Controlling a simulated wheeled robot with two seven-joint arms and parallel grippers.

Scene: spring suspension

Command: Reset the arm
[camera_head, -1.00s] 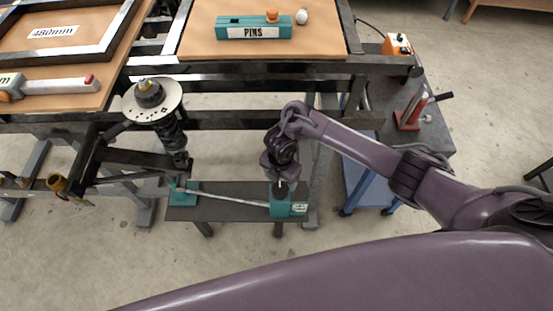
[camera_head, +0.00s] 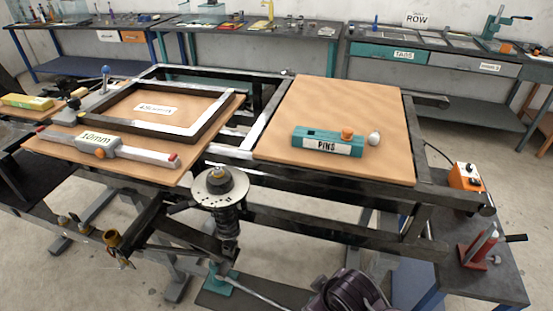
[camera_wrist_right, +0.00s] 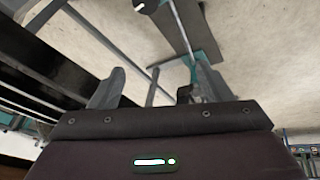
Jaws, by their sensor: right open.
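My right arm (camera_head: 350,292) shows as a purple joint at the bottom edge of the head view; its fingers are out of that frame. In the right wrist view my right gripper (camera_wrist_right: 156,85) is open, its two grey fingers apart with nothing held between them. A dark spring strut (camera_head: 228,228) with a pale round top plate stands beside the black frame, left of my arm. A thin rod (camera_head: 262,292) runs from a teal block (camera_head: 220,283) at its foot towards my arm. The rod also shows beyond the fingers in the wrist view (camera_wrist_right: 180,28). My left gripper is not in view.
A teal PINS holder (camera_head: 328,142) lies on a brown board above the black frame. A 10mm gauge bar (camera_head: 100,148) lies on the left board. An orange box (camera_head: 465,177) and a red stand (camera_head: 480,250) are on the right side table. Benches line the back wall.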

